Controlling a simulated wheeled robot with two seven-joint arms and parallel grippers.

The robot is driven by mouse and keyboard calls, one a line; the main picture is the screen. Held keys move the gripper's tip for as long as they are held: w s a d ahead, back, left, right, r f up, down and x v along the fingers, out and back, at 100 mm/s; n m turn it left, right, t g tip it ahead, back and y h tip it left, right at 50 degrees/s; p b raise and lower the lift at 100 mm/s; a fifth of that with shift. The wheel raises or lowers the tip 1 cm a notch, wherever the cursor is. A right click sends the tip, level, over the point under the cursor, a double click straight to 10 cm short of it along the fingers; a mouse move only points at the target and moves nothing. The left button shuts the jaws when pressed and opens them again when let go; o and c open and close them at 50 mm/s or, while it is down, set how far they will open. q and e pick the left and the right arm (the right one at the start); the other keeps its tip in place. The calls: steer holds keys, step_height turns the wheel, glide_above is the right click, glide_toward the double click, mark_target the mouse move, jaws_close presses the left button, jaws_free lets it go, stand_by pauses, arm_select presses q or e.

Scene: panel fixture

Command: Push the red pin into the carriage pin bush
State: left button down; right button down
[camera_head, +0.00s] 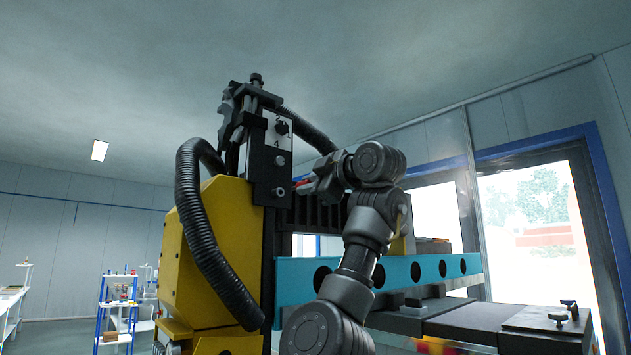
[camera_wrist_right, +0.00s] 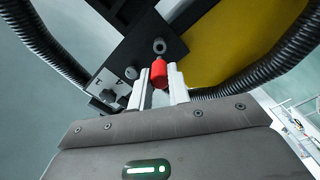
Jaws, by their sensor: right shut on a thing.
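The red pin (camera_wrist_right: 158,74) is held between the two pale fingers of my right gripper (camera_wrist_right: 158,88) in the wrist view. In the head view the red pin (camera_head: 303,183) shows as a small red spot at the tip of my right gripper (camera_head: 308,187), beside the black carriage (camera_head: 265,165). In the wrist view a round grey bush (camera_wrist_right: 159,46) with a dark hole sits on the black carriage plate just beyond the pin's tip. A gap shows between pin and bush. Which carriage hole is the pin bush is not certain. My left gripper is not in view.
A yellow housing (camera_head: 205,255) stands left of the carriage, with a thick black corrugated hose (camera_head: 200,225) looping down it. A blue beam with round holes (camera_head: 415,271) runs right, behind my right arm. A dark bench (camera_head: 480,322) is at lower right.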

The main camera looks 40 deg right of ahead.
mark_target(292, 189)
steer(key=shift+w+p, duration=0.35)
steer(key=shift+w, duration=0.55)
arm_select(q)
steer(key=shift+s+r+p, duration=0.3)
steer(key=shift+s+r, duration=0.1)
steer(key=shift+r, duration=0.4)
arm_select(e)
steer(key=shift+w, duration=0.8)
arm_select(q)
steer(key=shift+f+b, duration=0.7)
arm_select(e)
steer(key=shift+f, duration=0.1)
